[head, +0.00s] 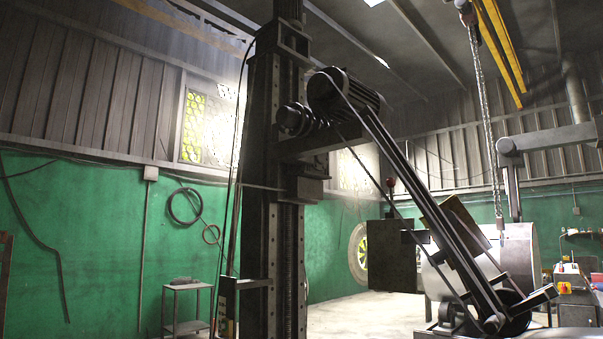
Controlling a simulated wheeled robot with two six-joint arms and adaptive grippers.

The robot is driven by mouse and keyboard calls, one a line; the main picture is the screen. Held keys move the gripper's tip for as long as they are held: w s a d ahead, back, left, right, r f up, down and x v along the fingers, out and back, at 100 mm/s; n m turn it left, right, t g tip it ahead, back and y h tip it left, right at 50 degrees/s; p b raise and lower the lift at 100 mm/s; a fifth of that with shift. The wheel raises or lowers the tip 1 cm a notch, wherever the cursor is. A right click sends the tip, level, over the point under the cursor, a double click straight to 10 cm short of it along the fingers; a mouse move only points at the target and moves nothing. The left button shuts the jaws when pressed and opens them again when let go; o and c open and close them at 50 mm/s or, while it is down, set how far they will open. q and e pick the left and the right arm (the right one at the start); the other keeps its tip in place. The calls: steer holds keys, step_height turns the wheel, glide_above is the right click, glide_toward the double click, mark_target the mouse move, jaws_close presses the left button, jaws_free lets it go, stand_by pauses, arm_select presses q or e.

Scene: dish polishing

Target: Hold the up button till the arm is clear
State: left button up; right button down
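The polishing machine's arm (425,205) slants down to the right in the head view, from a motor (345,90) high on the dark column (271,170). Its lower end (505,312) is in front of the shiny round metal dish (515,250). I cannot tell whether it touches the dish. A narrow control box (227,300) is beside the column's lower left side, with a small yellow patch near its bottom. Its buttons are too small to make out, so I cannot tell which is the up button. Neither of my grippers is in view.
A small metal side table (187,290) stands left of the column by the green wall. A hoist chain (487,130) hangs near the dish. A dark box-shaped part (395,255) is behind the arm. A bench with tools (575,285) is at far right. Pale floor shows between.

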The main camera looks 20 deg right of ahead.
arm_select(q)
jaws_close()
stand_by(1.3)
